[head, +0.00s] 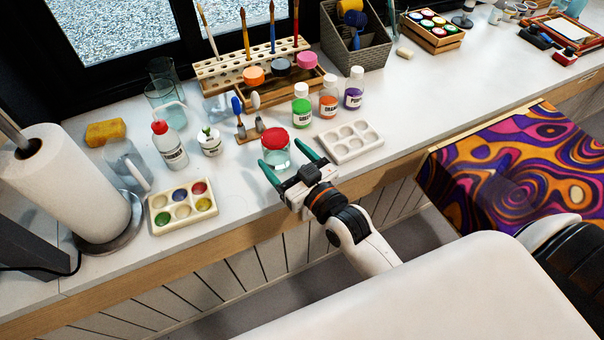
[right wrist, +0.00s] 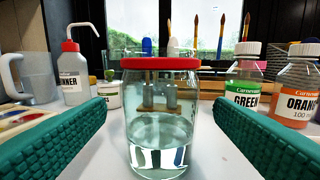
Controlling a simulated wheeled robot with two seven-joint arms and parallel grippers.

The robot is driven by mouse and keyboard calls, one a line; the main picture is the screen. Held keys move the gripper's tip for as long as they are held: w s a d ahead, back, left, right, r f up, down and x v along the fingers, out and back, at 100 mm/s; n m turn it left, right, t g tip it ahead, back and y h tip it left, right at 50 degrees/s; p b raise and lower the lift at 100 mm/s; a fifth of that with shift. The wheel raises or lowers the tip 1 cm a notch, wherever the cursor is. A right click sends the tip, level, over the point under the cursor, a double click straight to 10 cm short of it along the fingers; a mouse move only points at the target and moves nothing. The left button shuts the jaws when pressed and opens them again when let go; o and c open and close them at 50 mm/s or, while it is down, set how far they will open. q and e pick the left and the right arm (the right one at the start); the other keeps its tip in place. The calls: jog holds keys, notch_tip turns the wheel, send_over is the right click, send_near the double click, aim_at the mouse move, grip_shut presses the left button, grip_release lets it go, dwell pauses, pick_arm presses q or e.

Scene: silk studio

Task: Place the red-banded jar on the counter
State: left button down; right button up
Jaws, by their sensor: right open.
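The red-banded jar (head: 277,158) is clear glass with a red band around its top. It stands upright on the white counter (head: 420,105) near the front edge. In the right wrist view the jar (right wrist: 162,110) is upright in the middle, with its lower part see-through. My right gripper (head: 283,156) is open, with its green fingers on either side of the jar. In the right wrist view a gap shows between the jar and each finger. My left gripper is not in view.
A white palette (head: 351,141) lies just right of the jar, with green (head: 301,106) and orange (head: 328,96) paint bottles behind it. A small brush stand (head: 250,131) is behind the jar. A paint palette (head: 183,207) lies to the left. Clear counter lies between that palette and the jar.

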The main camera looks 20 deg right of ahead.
jog(key=v, duration=0.7)
jog(key=shift+b, duration=0.3)
